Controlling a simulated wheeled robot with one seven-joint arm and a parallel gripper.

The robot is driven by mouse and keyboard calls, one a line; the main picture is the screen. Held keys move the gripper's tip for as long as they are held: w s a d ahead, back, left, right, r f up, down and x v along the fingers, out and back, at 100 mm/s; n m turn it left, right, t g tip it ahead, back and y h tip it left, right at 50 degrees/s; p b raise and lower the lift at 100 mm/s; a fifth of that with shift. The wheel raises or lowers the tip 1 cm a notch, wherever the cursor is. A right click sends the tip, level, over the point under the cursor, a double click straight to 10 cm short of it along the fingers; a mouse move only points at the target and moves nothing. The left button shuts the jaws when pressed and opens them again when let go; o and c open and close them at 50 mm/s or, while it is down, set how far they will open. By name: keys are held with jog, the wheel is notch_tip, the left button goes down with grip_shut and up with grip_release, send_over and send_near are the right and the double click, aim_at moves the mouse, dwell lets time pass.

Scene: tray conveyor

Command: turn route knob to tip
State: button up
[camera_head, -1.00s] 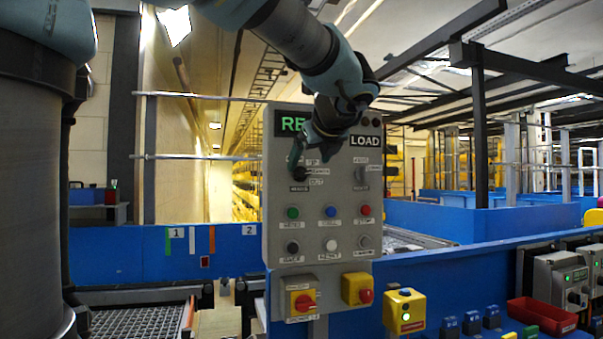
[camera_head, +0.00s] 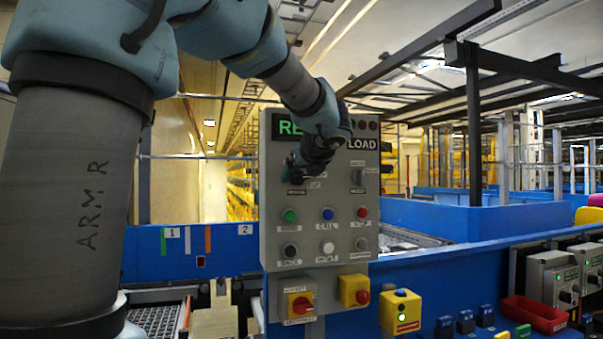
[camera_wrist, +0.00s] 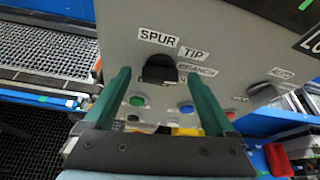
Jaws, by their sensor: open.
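The route knob (camera_wrist: 160,70) is black and sits on the grey control panel (camera_head: 340,268). In the wrist view it has SPUR, TIP and BRANCH labels around its upper side. The TIP label (camera_wrist: 193,53) is just above and right of it. Which label the knob points to is hard to tell. My gripper (camera_wrist: 158,75) is open, with one green finger on each side of the knob. Whether the fingers touch it cannot be told. In the head view my gripper (camera_head: 298,168) is at the panel's upper left and largely hides the knob.
A second knob (camera_head: 358,176) is to the right on the panel. Green, blue and red buttons lie below, with a red-yellow switch (camera_head: 301,304) under the panel. A blue wall (camera_head: 430,285) and red bin (camera_head: 533,314) are to the right.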

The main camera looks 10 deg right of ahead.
jog(key=c, duration=1.4)
jog(key=shift+f, duration=0.1)
jog(key=shift+b, duration=0.4)
jog(key=n+h+b, duration=0.1)
jog(key=b, duration=0.1)
jog(key=n+b, duration=0.1)
jog(key=b, duration=0.1)
jog(key=shift+a+f+h+b, duration=0.2)
jog(key=shift+f+h+b, duration=0.1)
jog(key=shift+h+b, duration=0.1)
jog(key=n+h+b, duration=0.1)
jog(key=n+b, duration=0.1)
jog(key=b, duration=0.2)
jog(key=shift+a+t, duration=0.1)
jog(key=shift+t, duration=0.3)
jog(key=shift+n+h+b, duration=0.3)
jog(key=shift+n+b, duration=0.3)
jog(key=shift+b, duration=0.2)
jog(key=shift+r+t, duration=0.15)
jog(key=shift+t, duration=0.15)
